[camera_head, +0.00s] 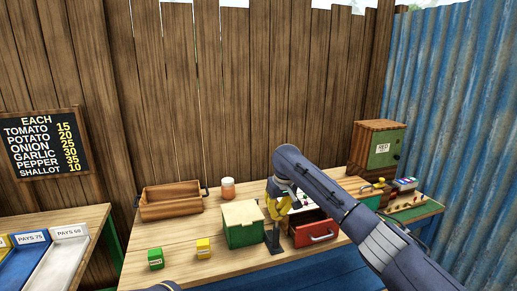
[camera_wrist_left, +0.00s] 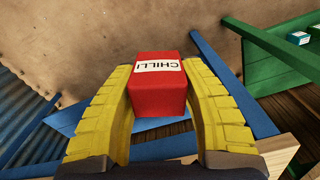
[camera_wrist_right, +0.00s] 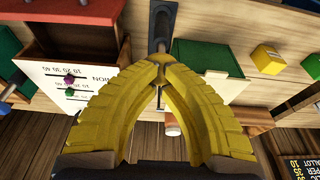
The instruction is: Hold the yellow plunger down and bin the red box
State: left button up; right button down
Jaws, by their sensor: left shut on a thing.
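The red box (camera_wrist_left: 158,95), labelled CHILLI, is between the yellow fingers of my left gripper (camera_wrist_left: 158,85), which is shut on it. In the left wrist view, bare ground shows behind it. The head view does not show the box. My right gripper (camera_head: 278,208) points down over the bench beside the green lidded box. In the right wrist view its fingertips (camera_wrist_right: 157,72) meet, at the end of a dark upright part with a grey rod (camera_wrist_right: 160,30). I cannot make out the yellow plunger apart from the yellow fingers. No bin can be identified surely.
The green lidded box (camera_head: 243,232) and an open red drawer (camera_head: 316,233) flank my right gripper. A yellow box (camera_head: 203,248), a green box (camera_head: 155,259), a jar (camera_head: 228,188) and a wooden crate (camera_head: 172,205) stand on the bench. Trays (camera_head: 70,250) lie left, past a gap.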

aim_at(277, 219)
jog(key=shift+s+x, duration=0.2)
jog(key=shift+x, duration=0.75)
jog(key=shift+s+x, duration=0.25)
jog(key=shift+x, duration=0.7)
jog(key=shift+w+r+v, duration=0.1)
jog(key=shift+w+v, duration=0.25)
jog(key=shift+v, duration=1.25)
jog(key=shift+w+r+v, duration=0.1)
jog(key=shift+w+v, duration=0.3)
jog(key=shift+v, duration=1.25)
jog(key=shift+w+r+v, duration=0.1)
jog(key=shift+w+v, duration=0.25)
jog(key=shift+v, duration=1.25)
jog(key=shift+a, duration=0.15)
